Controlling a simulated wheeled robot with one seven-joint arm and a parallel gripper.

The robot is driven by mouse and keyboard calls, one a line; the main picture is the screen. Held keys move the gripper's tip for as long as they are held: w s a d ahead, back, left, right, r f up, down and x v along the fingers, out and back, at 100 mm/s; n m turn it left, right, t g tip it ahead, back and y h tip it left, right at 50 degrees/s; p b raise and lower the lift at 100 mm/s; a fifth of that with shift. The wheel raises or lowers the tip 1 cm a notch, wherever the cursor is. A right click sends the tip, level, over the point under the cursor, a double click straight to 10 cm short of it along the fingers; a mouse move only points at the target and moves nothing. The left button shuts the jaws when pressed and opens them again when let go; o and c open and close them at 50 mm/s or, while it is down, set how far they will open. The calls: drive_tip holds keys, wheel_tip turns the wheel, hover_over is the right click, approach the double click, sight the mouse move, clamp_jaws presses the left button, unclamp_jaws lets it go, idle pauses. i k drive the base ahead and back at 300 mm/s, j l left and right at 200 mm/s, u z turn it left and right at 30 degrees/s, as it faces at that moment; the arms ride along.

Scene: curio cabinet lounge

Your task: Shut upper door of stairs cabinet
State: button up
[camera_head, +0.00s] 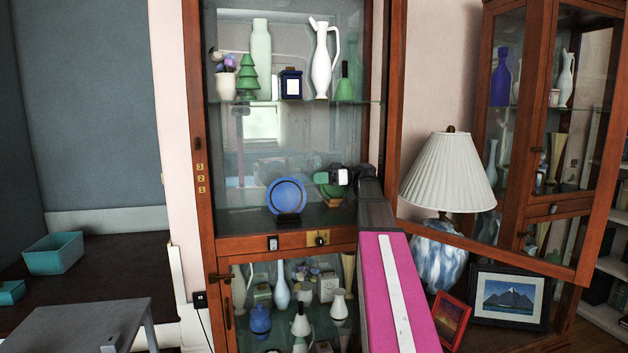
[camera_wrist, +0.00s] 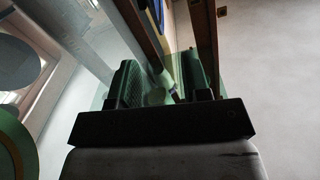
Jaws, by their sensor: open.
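The stairs cabinet (camera_head: 198,130) is the tall wooden cabinet in the middle of the head view. Its upper compartment stands open at the front. The upper door (camera_head: 490,252) looks swung out wide to the right, with its bottom rail passing in front of a lamp; its glass is hard to see. My gripper (camera_head: 332,178) is open at the upper opening, left of the door, in front of a green plate (camera_head: 326,192). In the wrist view its two dark fingers (camera_wrist: 160,88) are apart, with wood framing and glass beyond them; whether they touch anything is unclear.
A blue plate (camera_head: 287,194) stands on the compartment floor, with vases (camera_head: 262,60) on the shelf above. The lower door (camera_head: 225,300) looks shut. A lamp (camera_head: 447,175), framed pictures (camera_head: 508,298) and another cabinet (camera_head: 520,120) are at the right.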

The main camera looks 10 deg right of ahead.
sight(618, 127)
drive_tip(key=k+j, duration=0.45)
drive_tip(key=j, duration=0.25)
drive_tip(key=k+j, duration=0.25)
drive_tip(key=j, duration=0.15)
